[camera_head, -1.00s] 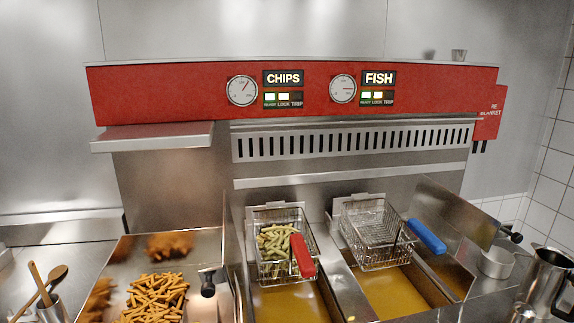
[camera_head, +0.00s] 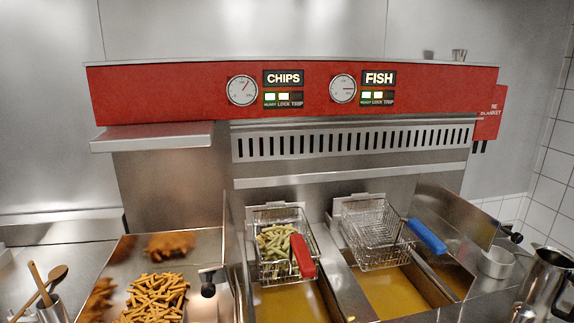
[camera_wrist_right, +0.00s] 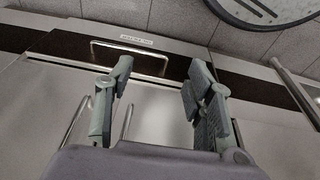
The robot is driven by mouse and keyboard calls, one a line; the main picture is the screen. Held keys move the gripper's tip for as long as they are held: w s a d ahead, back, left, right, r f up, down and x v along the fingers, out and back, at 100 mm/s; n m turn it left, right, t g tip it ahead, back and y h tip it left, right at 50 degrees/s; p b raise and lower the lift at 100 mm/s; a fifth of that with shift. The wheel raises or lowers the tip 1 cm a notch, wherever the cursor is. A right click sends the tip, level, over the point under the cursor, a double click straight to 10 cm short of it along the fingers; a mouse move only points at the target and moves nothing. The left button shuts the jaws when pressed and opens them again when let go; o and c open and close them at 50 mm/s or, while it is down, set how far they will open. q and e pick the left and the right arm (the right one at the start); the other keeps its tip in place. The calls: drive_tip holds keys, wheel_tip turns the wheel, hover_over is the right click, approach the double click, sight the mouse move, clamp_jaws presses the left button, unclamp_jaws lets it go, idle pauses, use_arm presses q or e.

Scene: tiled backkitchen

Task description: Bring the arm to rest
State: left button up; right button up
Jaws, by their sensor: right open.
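My right gripper (camera_wrist_right: 155,100) shows in the right wrist view, its two grey fingers spread apart with nothing between them. Beyond the fingers is a steel cabinet or drawer front with a bar handle (camera_wrist_right: 130,58); the gap between the fingers and this front is hard to judge. In the head view neither of my grippers shows. My left gripper is in no frame.
The fryer holds a basket of chips with a red handle (camera_head: 303,256) and an empty basket with a blue handle (camera_head: 427,237), both above oil. Cooked chips (camera_head: 155,296) lie in a tray at left. A steel jug (camera_head: 546,280) stands at right.

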drive_tip(key=s+d+f+g, duration=0.1)
drive_tip(key=s+d+f, duration=0.2)
drive_tip(key=s+f, duration=1.4)
drive_tip(key=shift+s+f, duration=0.2)
drive_tip(key=shift+f, duration=0.05)
idle(0.5)
